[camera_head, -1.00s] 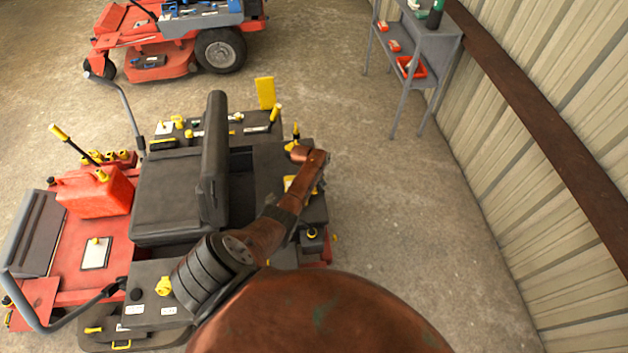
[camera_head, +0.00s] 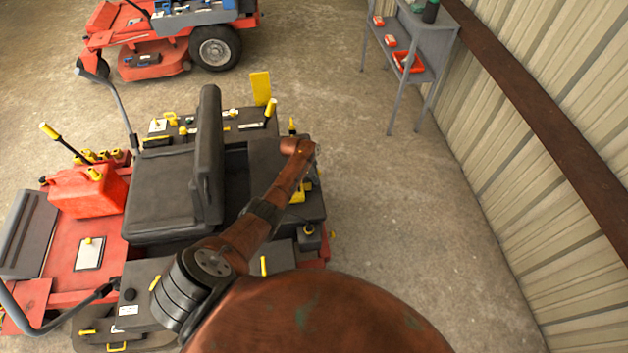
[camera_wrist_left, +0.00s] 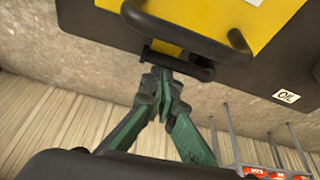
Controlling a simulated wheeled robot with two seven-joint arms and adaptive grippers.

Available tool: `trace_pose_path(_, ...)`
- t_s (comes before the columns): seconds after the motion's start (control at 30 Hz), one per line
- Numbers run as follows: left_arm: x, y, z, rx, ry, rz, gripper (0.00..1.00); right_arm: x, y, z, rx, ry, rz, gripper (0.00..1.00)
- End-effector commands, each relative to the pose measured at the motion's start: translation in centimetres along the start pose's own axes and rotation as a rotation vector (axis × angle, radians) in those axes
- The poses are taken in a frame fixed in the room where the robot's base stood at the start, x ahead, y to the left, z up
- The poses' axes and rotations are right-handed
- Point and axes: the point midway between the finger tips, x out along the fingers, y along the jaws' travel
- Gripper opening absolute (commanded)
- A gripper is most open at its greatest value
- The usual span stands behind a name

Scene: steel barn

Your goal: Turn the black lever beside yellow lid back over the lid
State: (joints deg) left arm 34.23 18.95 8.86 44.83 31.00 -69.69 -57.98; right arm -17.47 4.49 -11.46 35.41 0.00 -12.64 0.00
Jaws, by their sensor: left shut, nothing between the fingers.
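In the left wrist view the yellow lid (camera_wrist_left: 195,18) fills the top, set in a dark housing. A black looped bar (camera_wrist_left: 190,38) crosses its near edge. A second black bar, apparently the lever (camera_wrist_left: 185,64), lies just below it. My left gripper (camera_wrist_left: 160,74), with green fingers, is shut and empty. Its tips are right at the lever's near side and overlap it in the picture; I cannot tell if they touch. In the head view my brown arm hides the gripper, and only a yellow patch, probably the lid (camera_head: 298,193), shows beside the wrist. My right gripper is not in view.
The mower's black seat (camera_head: 165,190) and red fuel can (camera_head: 88,190) are left of my arm. A yellow-tipped lever (camera_head: 270,108) stands behind. A grey shelf (camera_head: 425,45) stands by the metal wall. Concrete floor right of the mower is clear.

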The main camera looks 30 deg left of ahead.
Motion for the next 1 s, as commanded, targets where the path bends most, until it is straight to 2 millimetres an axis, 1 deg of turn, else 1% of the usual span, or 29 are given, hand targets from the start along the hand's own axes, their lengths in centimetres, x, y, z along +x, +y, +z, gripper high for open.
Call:
trace_pose_path(0.23,0.0,0.0,0.1,-0.001,-0.001,0.0,0.0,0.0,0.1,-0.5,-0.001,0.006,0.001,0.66)
trace_pose_path(0.33,0.0,0.1,-0.3,-0.001,0.0,-0.001,0.0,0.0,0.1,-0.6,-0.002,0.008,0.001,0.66)
trace_pose_path(0.47,0.0,0.3,-1.4,-0.004,0.001,-0.003,0.0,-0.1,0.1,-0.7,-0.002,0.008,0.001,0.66)
trace_pose_path(0.57,0.0,0.6,-2.6,-0.011,0.001,-0.005,0.0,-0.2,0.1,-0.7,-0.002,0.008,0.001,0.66)
trace_pose_path(0.67,-2.3,0.4,-2.2,-0.016,0.0,-0.009,0.0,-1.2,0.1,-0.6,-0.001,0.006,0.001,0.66)
trace_pose_path(0.83,-5.4,0.6,-3.0,-0.004,0.001,-0.005,0.0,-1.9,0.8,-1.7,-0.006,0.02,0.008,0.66)
trace_pose_path(1.0,-8.0,0.5,-3.1,-0.003,0.0,-0.004,0.0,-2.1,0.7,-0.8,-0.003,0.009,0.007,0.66)
